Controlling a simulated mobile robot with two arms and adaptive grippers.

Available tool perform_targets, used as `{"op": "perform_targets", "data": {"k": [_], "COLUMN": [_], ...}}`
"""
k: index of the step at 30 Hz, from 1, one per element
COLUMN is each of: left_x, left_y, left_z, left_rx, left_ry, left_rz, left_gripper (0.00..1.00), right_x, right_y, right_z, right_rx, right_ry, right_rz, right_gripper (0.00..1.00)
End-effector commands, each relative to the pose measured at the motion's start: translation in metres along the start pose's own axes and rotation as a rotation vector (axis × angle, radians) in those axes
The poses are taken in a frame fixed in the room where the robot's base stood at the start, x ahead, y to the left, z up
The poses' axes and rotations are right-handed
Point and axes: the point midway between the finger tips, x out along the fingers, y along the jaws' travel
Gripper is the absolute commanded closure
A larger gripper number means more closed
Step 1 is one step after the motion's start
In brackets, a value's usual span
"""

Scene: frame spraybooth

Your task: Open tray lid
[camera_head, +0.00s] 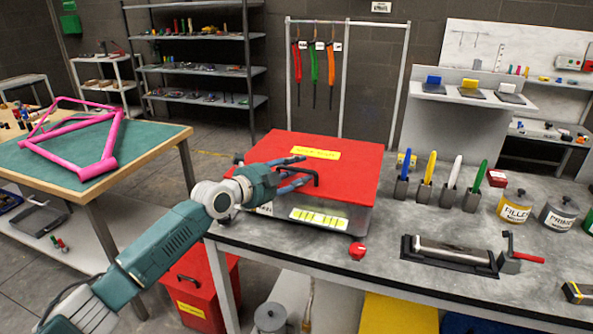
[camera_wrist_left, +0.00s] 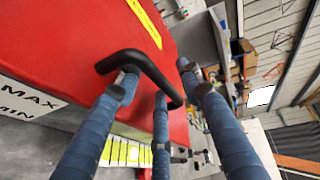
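The tray is a metal box (camera_head: 340,212) on the grey workbench, with a flat red lid (camera_head: 350,180) lying closed on top. A black bar handle (camera_head: 316,177) stands at the lid's front edge; it also shows in the wrist view (camera_wrist_left: 136,58). My left gripper (camera_head: 303,171) reaches in from the left, low over the lid at the handle. In the wrist view its blue fingers (camera_wrist_left: 160,85) are spread, with the handle among them; whether they touch it is unclear. My right gripper is not in view.
A red knob (camera_head: 357,251) sits in front of the tray. Colored tools in holders (camera_head: 424,190), a roller tray (camera_head: 450,256) and paint cans (camera_head: 514,206) stand to the right. A pink bicycle frame (camera_head: 75,140) lies on the green table at left.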

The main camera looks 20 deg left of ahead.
Motion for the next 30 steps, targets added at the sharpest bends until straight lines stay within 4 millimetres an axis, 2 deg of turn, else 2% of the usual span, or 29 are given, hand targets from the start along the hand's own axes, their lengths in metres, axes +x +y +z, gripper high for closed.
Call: {"op": "perform_targets", "data": {"k": [5,9,11,17,22,26,30], "left_x": [0.000,0.000,0.000,-0.001,-0.001,-0.003,-0.003], "left_y": [0.000,0.001,0.001,0.000,-0.010,-0.031,-0.064], "left_z": [0.000,0.000,0.000,0.000,0.000,0.001,0.002], "left_rx": [0.000,0.000,0.000,-0.001,-0.006,-0.023,-0.054], "left_ry": [0.000,0.000,0.000,0.000,-0.001,-0.001,-0.002], "left_rz": [0.000,0.001,0.001,0.002,0.016,0.054,0.127], "left_gripper": [0.63,0.91,1.00,1.00,1.00,1.00,1.00], "right_x": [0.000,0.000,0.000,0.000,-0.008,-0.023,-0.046], "right_y": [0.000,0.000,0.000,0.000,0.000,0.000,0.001], "right_z": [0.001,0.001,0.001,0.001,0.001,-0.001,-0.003], "right_rx": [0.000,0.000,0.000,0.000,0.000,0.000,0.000], "right_ry": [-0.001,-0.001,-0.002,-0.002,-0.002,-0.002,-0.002], "right_rz": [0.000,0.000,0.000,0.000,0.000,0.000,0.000], "right_gripper": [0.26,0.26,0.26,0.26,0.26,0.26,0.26]}}
